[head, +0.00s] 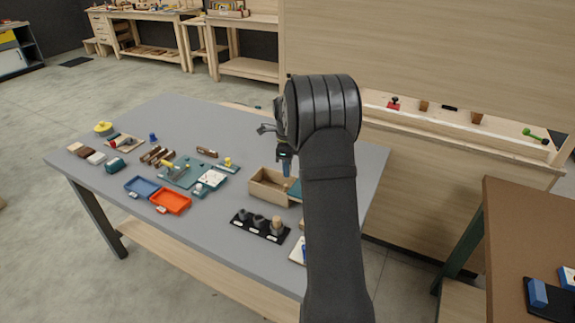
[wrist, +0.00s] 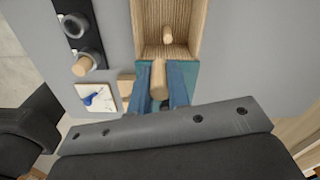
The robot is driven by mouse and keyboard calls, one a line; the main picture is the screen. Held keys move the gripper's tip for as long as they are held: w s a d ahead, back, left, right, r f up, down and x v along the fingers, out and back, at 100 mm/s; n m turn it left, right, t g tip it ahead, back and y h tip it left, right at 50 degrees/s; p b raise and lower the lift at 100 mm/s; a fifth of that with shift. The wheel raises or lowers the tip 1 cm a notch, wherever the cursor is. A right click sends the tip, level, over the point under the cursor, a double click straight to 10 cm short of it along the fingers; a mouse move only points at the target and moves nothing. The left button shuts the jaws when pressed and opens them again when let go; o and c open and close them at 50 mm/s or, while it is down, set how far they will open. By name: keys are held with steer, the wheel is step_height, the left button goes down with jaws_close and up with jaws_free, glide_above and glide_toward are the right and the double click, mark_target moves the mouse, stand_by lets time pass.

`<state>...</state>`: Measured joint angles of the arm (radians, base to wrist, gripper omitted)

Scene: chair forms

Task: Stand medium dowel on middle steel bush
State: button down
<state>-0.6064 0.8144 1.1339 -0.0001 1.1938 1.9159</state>
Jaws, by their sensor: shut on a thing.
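My gripper (wrist: 162,88) is shut on a pale wooden dowel (wrist: 158,78), the medium dowel by its look. In the head view my gripper (head: 286,168) points down over the right end of the wooden box (head: 266,199), and the dowel cannot be made out there. The black holder (head: 247,229) has three grey steel bushes in a row. The middle steel bush (head: 259,221) is empty, and the left bush (head: 242,214) shows no dowel. A thick dowel (head: 277,223) stands on the right bush; it also shows in the wrist view (wrist: 82,66).
Another small dowel (wrist: 167,35) is in the box. A teal surface (wrist: 190,72) lies at the box's end below my gripper. A white card (wrist: 97,98) with a blue mark is near the holder. Orange (head: 172,202) and blue (head: 142,187) trays stand left of it.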

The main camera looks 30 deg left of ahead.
steer(key=s+a+f, duration=0.2)
steer(key=s+a, duration=0.1)
steer(key=s, duration=1.1)
steer(key=shift+s+d+f, duration=0.15)
steer(key=shift+f, duration=2.3)
steer(key=shift+f, duration=0.75)
stand_by(1.8)
steer(key=shift+r, duration=0.75)
stand_by(0.9)
